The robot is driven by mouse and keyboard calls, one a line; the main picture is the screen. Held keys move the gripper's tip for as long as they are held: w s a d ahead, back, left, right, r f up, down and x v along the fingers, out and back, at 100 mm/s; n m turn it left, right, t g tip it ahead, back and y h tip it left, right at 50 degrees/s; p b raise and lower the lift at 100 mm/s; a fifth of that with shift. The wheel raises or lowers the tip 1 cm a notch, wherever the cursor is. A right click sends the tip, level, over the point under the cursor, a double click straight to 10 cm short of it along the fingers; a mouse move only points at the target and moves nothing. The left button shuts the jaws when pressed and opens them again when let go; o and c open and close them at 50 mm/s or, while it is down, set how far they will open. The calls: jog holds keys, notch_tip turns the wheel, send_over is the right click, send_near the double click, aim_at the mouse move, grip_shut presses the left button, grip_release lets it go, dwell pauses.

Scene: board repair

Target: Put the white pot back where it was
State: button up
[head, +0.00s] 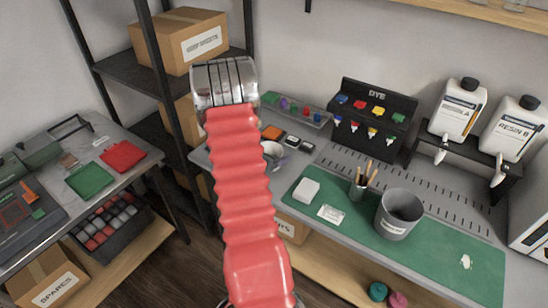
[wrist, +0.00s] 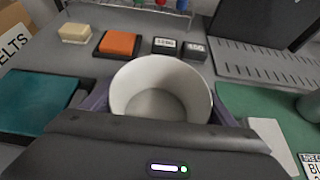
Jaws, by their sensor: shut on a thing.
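The white pot (wrist: 160,72) stands upright and looks empty in the middle of the wrist view, its open mouth facing my camera. My gripper (wrist: 162,98) is shut on it, with a purple finger against either side. In the head view only part of the white pot (head: 273,149) shows beside my red arm, which hides the rest and most of my gripper. The pot is over the left part of the grey bench. I cannot tell whether it touches the bench top.
Behind the pot are an orange pad (wrist: 118,43) in a dark holder, a cream block (wrist: 75,33) and two small dark labelled boxes (wrist: 165,46). A teal pad (wrist: 38,100) lies left. A green mat (head: 440,255) with a grey bin (head: 398,215) lies right.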

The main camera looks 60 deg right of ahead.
jog(key=shift+f, duration=1.05)
jog(key=shift+f, duration=0.1)
jog(key=o, duration=1.2)
jog(key=shift+w+a+r, duration=0.1)
jog(key=shift+a+r, duration=0.2)
jog(key=shift+a, duration=0.05)
jog(key=v, duration=1.1)
jog(key=shift+a, duration=0.1)
